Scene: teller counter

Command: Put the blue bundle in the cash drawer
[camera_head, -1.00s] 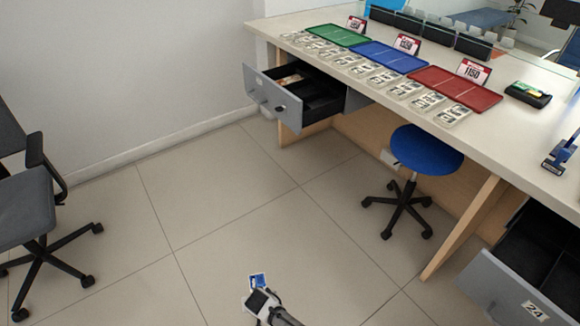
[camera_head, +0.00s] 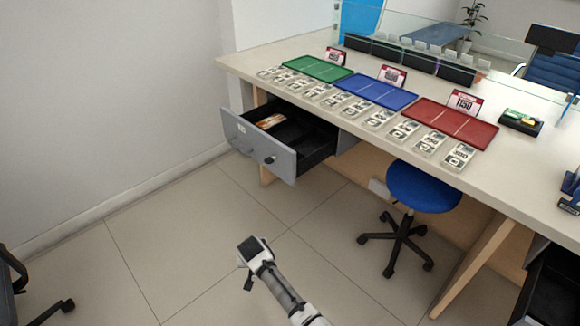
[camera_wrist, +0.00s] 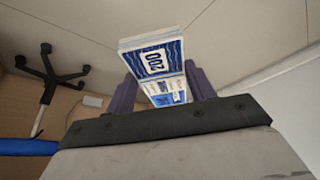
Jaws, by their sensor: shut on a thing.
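The blue bundle (camera_wrist: 154,60) is a stack of blue and white notes marked 200. It sits between the two fingers of my gripper (camera_wrist: 160,90), which is shut on it in the wrist view. In the head view my gripper (camera_head: 250,246) is over the floor, in front of and below the open cash drawer (camera_head: 262,150). The bundle is hidden behind the gripper there. The drawer is grey with black compartments, pulled out at the left end of the counter. Some brown notes (camera_head: 270,121) lie in one of its compartments.
The counter (camera_head: 245,66) holds green (camera_head: 318,68), blue (camera_head: 376,91) and red (camera_head: 451,123) trays with several note bundles along its front edge. A blue stool (camera_head: 423,187) stands right of the drawer. Another open drawer (camera_head: 552,290) is at lower right. Floor before the drawer is clear.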

